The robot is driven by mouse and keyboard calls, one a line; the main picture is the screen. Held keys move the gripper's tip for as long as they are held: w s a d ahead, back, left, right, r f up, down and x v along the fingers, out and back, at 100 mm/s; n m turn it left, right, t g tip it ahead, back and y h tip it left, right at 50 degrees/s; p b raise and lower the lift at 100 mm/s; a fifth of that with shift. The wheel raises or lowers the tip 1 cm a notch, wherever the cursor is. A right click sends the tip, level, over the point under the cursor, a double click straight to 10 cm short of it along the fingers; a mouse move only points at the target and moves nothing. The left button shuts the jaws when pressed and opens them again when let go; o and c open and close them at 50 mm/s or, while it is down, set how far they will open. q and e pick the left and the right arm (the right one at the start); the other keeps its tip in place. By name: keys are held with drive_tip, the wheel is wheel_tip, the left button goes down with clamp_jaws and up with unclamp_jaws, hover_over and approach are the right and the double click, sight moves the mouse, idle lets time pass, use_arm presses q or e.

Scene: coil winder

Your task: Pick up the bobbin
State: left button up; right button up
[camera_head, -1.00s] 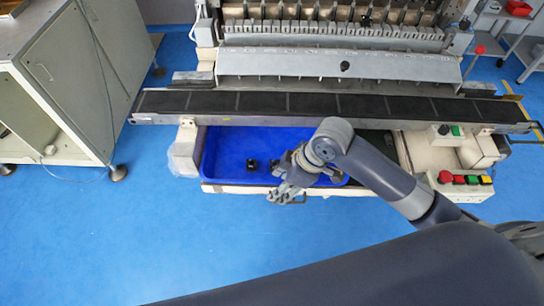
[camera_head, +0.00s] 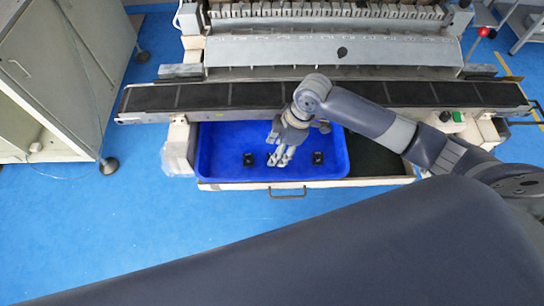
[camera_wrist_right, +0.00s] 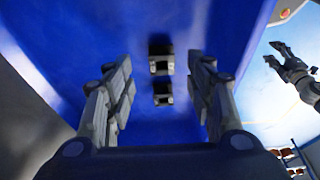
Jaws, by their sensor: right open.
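Two small black bobbins lie apart in the blue tray (camera_head: 225,141), one on the left (camera_head: 248,159) and one on the right (camera_head: 318,158) in the head view. My right gripper (camera_head: 279,160) is open and empty, with its fingers pointing down over the tray between the two bobbins. In the right wrist view both bobbins, a farther one (camera_wrist_right: 161,58) and a nearer one (camera_wrist_right: 163,93), show in line between the spread fingers, beyond the fingertips. Neither appears touched. A small gripper at the right of the wrist view, seemingly my left one (camera_wrist_right: 270,52), is too small to judge.
The tray sits in a pull-out drawer with a front handle (camera_head: 287,192). A dark belt (camera_head: 220,97) and the winder's grey cover (camera_head: 330,52) stand just behind it. A grey cabinet (camera_head: 55,80) is at left. Blue floor in front is clear.

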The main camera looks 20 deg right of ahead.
drive_tip(key=x, duration=0.3)
drive_tip(key=shift+s+a+f+p, duration=0.15)
drive_tip(key=shift+f+p, duration=0.05)
drive_tip(key=shift+p, duration=0.15)
drive_tip(key=shift+f, duration=0.3)
drive_tip(key=c, duration=0.8)
use_arm(q)
drive_tip(key=shift+w+r, duration=0.6)
drive_tip(key=shift+w, duration=0.3)
use_arm(e)
drive_tip(key=shift+o, duration=0.2)
use_arm(q)
drive_tip(key=shift+w+d+f+b, duration=0.1)
drive_tip(key=shift+w+f+b, duration=0.2)
drive_tip(key=shift+f+b, duration=0.35)
use_arm(e)
wheel_tip(320, 180, up, 10)
drive_tip(key=shift+r, duration=0.1)
